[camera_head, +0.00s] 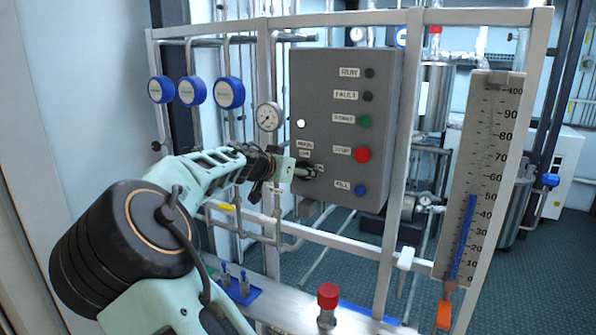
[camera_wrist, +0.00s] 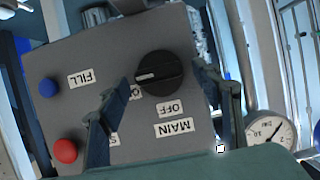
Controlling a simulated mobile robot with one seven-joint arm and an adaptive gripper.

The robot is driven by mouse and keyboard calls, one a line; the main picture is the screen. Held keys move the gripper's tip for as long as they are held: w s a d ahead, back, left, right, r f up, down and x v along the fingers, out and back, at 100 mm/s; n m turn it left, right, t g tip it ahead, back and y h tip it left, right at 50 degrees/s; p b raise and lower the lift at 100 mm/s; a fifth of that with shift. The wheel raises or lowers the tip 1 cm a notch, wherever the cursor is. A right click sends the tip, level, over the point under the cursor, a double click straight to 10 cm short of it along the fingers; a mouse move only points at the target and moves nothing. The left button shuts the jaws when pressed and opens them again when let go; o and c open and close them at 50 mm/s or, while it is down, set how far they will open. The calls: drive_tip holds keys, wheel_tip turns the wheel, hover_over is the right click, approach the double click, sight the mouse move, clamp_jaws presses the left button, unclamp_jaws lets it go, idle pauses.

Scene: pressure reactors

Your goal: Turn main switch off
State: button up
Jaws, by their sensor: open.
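The main switch is a black round knob (camera_wrist: 160,73) on the grey control box (camera_head: 335,110). My gripper (camera_wrist: 161,76) is open, with one finger on each side of the knob and a gap visible on both sides. In the head view my gripper (camera_head: 296,170) is at the box's lower left, and the knob is partly hidden there.
The box also carries a red stop button (camera_head: 362,155), a blue fill button (camera_head: 360,190) and a green button (camera_head: 364,122). A pressure gauge (camera_head: 268,116) sits left of the box. Frame posts, pipes and a level scale (camera_head: 483,170) stand around it.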

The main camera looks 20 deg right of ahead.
drive_tip(key=c, duration=1.1)
drive_tip(key=shift+c, duration=0.3)
drive_tip(key=shift+w, duration=0.1)
drive_tip(key=n+g+h+b, duration=0.1)
drive_tip(key=n+h, duration=0.1)
drive_tip(key=n, duration=0.2)
drive_tip(key=f+n+g+h+b, duration=0.1)
drive_tip(key=n+h, duration=0.1)
drive_tip(key=n, duration=0.2)
drive_tip(key=w+a+n+g+h+b, duration=0.1)
drive_tip(key=n+h, duration=0.1)
drive_tip(key=n, duration=0.3)
drive_tip(key=shift+f, duration=0.15)
drive_tip(key=shift+n+h, duration=0.3)
drive_tip(key=shift+n, duration=0.1)
drive_tip(key=o, duration=1.2)
drive_tip(key=shift+g, duration=0.4)
drive_tip(key=shift+c, duration=0.2)
